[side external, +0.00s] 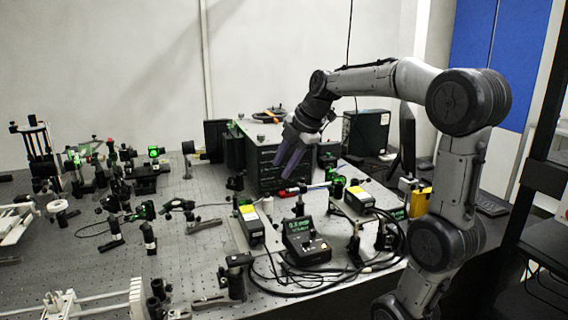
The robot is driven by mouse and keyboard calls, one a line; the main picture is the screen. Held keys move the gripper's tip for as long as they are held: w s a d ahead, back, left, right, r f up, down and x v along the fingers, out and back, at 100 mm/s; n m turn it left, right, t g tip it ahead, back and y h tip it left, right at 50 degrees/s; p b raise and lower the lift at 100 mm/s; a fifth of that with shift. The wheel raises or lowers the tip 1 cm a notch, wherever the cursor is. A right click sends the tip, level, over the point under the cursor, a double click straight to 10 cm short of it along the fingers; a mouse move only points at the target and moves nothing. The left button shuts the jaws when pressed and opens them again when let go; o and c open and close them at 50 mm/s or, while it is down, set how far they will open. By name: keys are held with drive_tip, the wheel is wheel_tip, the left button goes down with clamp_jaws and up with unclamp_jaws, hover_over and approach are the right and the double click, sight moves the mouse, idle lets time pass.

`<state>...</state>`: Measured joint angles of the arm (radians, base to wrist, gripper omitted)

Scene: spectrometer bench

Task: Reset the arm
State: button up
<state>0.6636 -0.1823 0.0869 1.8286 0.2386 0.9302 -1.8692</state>
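My gripper (289,168) hangs above the middle of the optical bench, fingers pointing down and slightly left. Its two long purple-grey fingers show side by side in front of a dark box (258,160). A narrow gap seems to show between them, but the view is too small to tell how far apart they are. No object can be made out between the fingers. The arm reaches in from the right, bent at the elbow, with the wrist above the bench.
The perforated bench (190,265) carries several optical mounts on the left. A meter with a green display (303,240) and a yellow-labelled box (250,225) stand below the gripper, with black cables (345,270) around them. A computer monitor (407,137) stands at the right.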

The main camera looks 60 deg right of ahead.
idle(0.3)
drive_tip(key=s+a+r+n+t+y, duration=0.1)
drive_tip(key=s+a, duration=0.1)
drive_tip(key=a, duration=0.5)
drive_tip(key=s+a+n, duration=0.1)
drive_tip(key=s+a, duration=0.1)
drive_tip(key=a, duration=0.6)
drive_tip(key=s+a+f+m+g, duration=0.1)
drive_tip(key=s+a+f+m, duration=0.3)
drive_tip(key=s+f+m, duration=0.5)
drive_tip(key=s+m, duration=0.2)
drive_tip(key=m, duration=0.3)
drive_tip(key=shift+s+a+f+m+y, duration=0.2)
drive_tip(key=shift+a+f+m+y, duration=0.1)
drive_tip(key=shift+f+m, duration=0.1)
